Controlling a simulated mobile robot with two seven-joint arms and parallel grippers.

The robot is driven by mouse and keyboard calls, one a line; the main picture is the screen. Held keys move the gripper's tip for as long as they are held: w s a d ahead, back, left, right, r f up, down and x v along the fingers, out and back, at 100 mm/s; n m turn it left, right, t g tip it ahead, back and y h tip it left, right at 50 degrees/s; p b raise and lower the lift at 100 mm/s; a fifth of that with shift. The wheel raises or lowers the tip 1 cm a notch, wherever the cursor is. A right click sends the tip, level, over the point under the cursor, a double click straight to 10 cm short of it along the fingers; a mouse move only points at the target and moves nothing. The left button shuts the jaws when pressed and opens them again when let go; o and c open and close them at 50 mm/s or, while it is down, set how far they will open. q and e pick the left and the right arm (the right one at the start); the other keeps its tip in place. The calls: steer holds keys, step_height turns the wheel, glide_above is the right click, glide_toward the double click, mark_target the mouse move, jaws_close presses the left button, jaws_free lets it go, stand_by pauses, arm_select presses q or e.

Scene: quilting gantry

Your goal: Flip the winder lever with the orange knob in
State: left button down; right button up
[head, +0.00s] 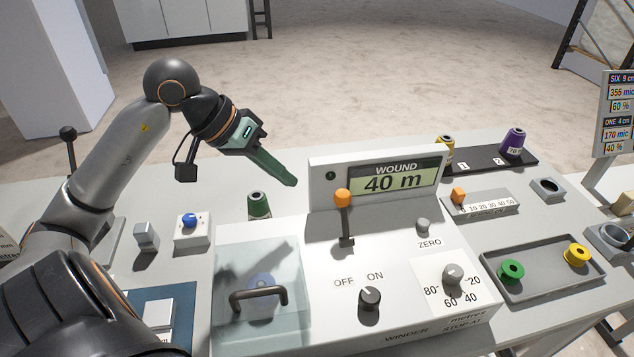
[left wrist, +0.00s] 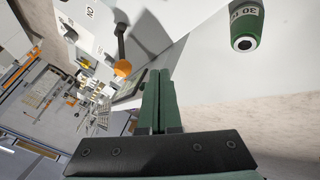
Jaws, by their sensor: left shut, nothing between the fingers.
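The winder lever's orange knob (head: 342,197) tops a dark stem that stands roughly upright from the winder panel, in front of the display. The knob also shows in the left wrist view (left wrist: 122,68), left of the fingers. My left gripper (head: 291,182) is shut and empty, with its green fingers pointing down and right. It is up and left of the knob in the head view, apart from it. The shut fingers show in the left wrist view (left wrist: 159,75). My right gripper is in neither view.
The display (head: 393,182) reads WOUND 40 m and stands behind the lever. A green thread cone (head: 259,205) stands below my left gripper. A clear cover with a dark handle (head: 258,294) is left of the ON/OFF knob (head: 370,297). A spool tray (head: 545,288) lies right.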

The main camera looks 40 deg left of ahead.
mark_target(342, 197)
arm_select(q)
steer(key=x, duration=0.3)
steer(key=shift+d+f+p, duration=0.1)
steer(key=shift+d+p, duration=0.05)
steer(key=shift+p, duration=0.15)
steer(key=d+p, duration=0.1)
steer(key=w+d+p, duration=0.1)
steer(key=shift+d+r, duration=0.25)
steer(key=shift+d, duration=0.1)
steer(key=shift+w+d, duration=0.15)
steer(key=shift+d, duration=0.4)
